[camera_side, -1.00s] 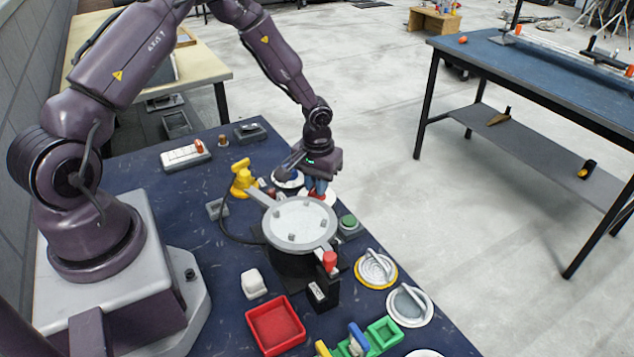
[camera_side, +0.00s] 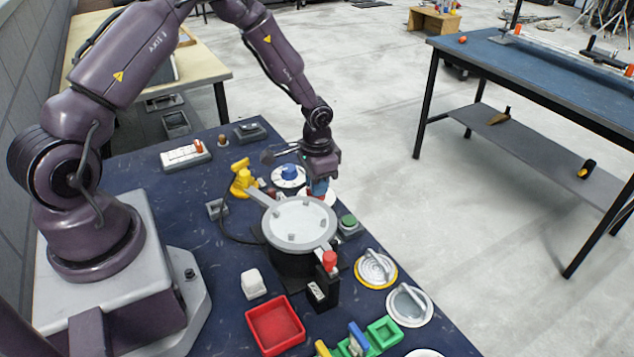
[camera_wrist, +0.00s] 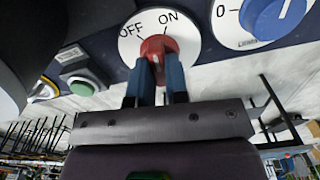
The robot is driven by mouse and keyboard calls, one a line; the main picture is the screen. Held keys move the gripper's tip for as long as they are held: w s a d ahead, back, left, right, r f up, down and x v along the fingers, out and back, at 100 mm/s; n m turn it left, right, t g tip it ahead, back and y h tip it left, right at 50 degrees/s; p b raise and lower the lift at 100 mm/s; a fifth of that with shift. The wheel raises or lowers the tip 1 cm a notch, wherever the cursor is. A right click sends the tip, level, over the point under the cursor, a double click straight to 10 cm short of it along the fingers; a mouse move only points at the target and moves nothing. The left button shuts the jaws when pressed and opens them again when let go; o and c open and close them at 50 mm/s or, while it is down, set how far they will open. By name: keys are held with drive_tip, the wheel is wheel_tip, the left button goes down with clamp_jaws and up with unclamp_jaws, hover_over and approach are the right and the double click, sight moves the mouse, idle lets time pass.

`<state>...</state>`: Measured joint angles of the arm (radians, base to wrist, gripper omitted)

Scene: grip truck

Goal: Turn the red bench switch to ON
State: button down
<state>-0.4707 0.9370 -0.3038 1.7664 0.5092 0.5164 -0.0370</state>
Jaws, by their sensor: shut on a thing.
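The red switch (camera_wrist: 157,45) sits on a white round plate (camera_wrist: 190,40) marked OFF on the left and ON on the right in the wrist view. My gripper (camera_wrist: 158,75) is shut on the red knob, with one blue finger on each side of it. A small pale mark shows on the knob between the fingers, but I cannot tell which label the knob points to. In the side view my gripper (camera_side: 319,188) points down at the bench, behind the round grey-lidded pot, and mostly hides the switch.
A blue dial (camera_side: 289,174) is close to the left of my gripper, also in the wrist view (camera_wrist: 275,15). The grey-lidded pot (camera_side: 299,222) stands in front. A green button (camera_side: 348,221) and a yellow valve (camera_side: 242,178) are nearby. The bench edge lies to the right.

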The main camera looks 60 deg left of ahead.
drive_tip(key=shift+m, duration=2.3)
drive_tip(key=c, duration=1.1)
unclamp_jaws()
wheel_tip(320, 180, up, 13)
